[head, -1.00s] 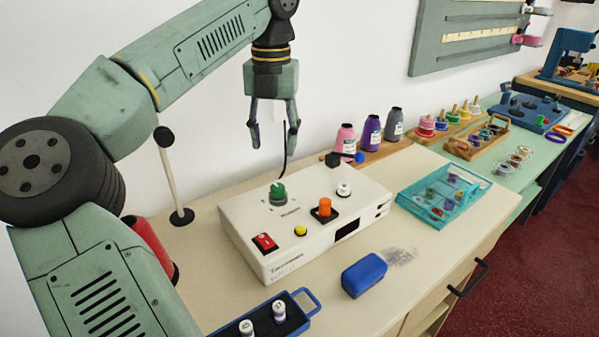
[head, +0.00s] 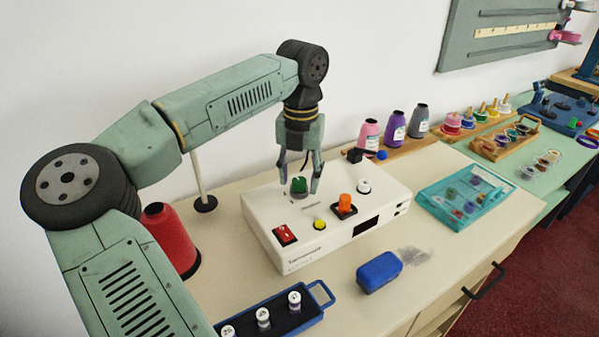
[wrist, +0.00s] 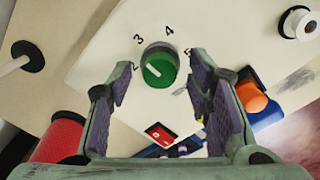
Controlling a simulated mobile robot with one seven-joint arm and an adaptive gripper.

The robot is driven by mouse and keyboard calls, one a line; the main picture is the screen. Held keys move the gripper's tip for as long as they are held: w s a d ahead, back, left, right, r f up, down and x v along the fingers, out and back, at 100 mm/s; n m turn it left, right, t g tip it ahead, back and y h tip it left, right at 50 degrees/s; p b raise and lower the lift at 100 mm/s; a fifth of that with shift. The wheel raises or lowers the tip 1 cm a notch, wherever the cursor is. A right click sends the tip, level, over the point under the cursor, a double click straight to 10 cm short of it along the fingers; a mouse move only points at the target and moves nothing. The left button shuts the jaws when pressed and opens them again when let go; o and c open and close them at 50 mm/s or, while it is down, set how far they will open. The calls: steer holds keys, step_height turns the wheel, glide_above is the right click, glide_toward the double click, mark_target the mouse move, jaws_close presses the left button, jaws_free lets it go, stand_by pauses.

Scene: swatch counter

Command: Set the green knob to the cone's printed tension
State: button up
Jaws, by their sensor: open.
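The green knob (head: 299,186) stands on top of a white box (head: 330,240). In the wrist view the knob (wrist: 158,68) has a white pointer mark on its left part, near the printed 2; 3, 4 and 5 run clockwise around it. My gripper (head: 299,177) points down, open, just above or around the knob; its fingers (wrist: 161,82) show on either side, with no clear contact. A red cone (head: 168,238) stands left of the box, partly behind my arm. Pink (head: 368,136), purple (head: 394,129) and grey (head: 419,121) cones with labels stand behind; I cannot read their print.
The box also carries a red switch (head: 285,234), a yellow button (head: 319,224), an orange knob (head: 345,201) and a white knob (head: 364,186). A blue block (head: 379,272), a teal tray (head: 437,205) and a blue spool tray (head: 321,289) lie around it. A thin post (head: 199,180) stands behind.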

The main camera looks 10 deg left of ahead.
steer(key=shift+c, duration=0.2)
jaws_close()
stand_by(0.5)
